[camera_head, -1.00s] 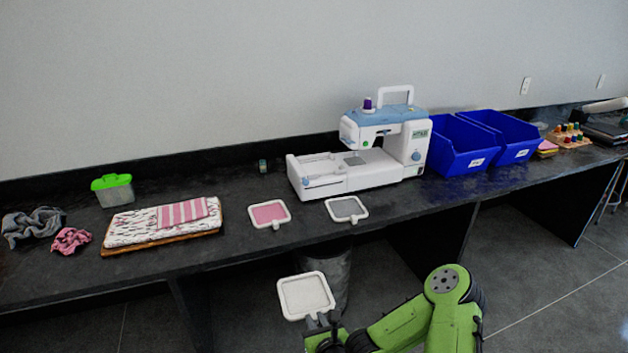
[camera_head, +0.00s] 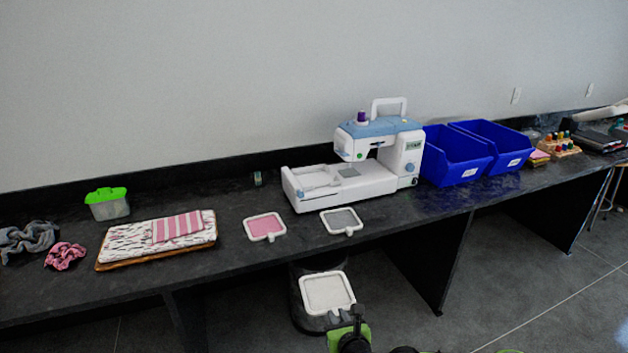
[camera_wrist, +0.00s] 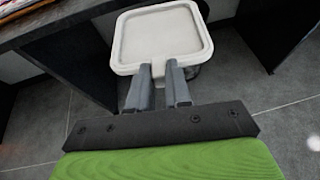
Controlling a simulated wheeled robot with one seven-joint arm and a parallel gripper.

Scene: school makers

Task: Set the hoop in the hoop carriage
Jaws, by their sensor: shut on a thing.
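My gripper (camera_wrist: 165,82) is shut on the tab of a square white hoop (camera_wrist: 162,36) with pale cloth in it. In the head view this hoop (camera_head: 326,293) is held level in front of the counter, below its top. The sewing machine (camera_head: 388,150) stands on the counter, white with a blue top. The hoop carriage (camera_head: 312,181) appears to be the flat white part at its left. Two other hoops lie on the counter in front of it, one pink (camera_head: 265,226) and one grey (camera_head: 341,220).
The dark counter (camera_head: 229,257) runs across the view, its front edge between my gripper and the machine. Blue bins (camera_head: 459,157) stand right of the machine. Folded cloth on a board (camera_head: 125,242) and a green-lidded box (camera_head: 107,204) are left. A bin (camera_head: 299,309) stands below the counter.

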